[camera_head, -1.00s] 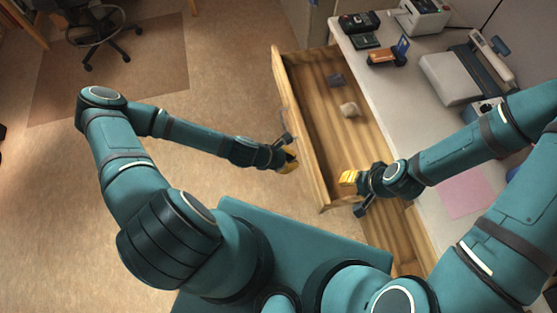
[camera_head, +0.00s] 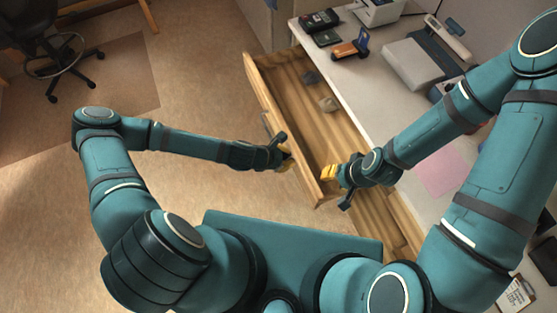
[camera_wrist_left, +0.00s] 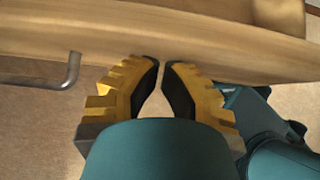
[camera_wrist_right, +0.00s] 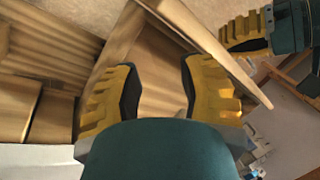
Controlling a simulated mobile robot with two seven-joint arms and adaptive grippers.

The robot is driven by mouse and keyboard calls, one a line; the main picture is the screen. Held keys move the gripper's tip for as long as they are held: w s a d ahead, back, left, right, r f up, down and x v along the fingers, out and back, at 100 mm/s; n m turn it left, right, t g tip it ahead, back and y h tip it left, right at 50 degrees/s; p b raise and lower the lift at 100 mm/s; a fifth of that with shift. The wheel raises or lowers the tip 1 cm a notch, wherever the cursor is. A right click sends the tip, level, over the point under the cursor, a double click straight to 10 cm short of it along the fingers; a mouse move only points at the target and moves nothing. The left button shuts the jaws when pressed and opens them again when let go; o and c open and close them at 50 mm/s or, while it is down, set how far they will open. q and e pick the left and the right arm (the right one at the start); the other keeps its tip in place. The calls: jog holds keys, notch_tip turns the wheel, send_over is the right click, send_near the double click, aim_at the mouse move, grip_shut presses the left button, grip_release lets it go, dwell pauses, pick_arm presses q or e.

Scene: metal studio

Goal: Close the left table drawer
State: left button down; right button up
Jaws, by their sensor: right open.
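The wooden table drawer (camera_head: 262,97) stands pulled out from the left side of the white table (camera_head: 345,80). Its front panel also shows across the left wrist view (camera_wrist_left: 215,45), with a grey bar handle (camera_wrist_left: 72,70) at left. My left gripper (camera_head: 287,160) is at the outer face of the drawer front, near its close end; its fingertips (camera_wrist_left: 161,62) are almost together, with nothing between them. Whether they touch the panel is unclear. My right gripper (camera_head: 328,173) is open over the drawer's near end; its fingers (camera_wrist_right: 160,75) show drawer wood behind them.
The tabletop holds a scale (camera_head: 420,65), an orange device (camera_head: 350,48) and a pink sheet (camera_head: 440,170). An office chair (camera_head: 55,60) stands far left; the floor between is clear.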

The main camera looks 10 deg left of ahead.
pick_arm(q)
jog(key=w+d, duration=0.4)
jog(key=d, duration=0.2)
jog(key=w+d, duration=0.4)
jog(key=d, duration=0.2)
jog(key=w+d, duration=0.4)
jog(key=d, duration=0.2)
jog(key=shift+w+d, duration=0.2)
jog(key=shift+d, duration=0.05)
jog(key=shift+w+d+r, duration=0.1)
jog(key=shift+w+d, duration=0.15)
jog(key=shift+d, duration=0.1)
pick_arm(e)
jog(key=shift+f, duration=0.1)
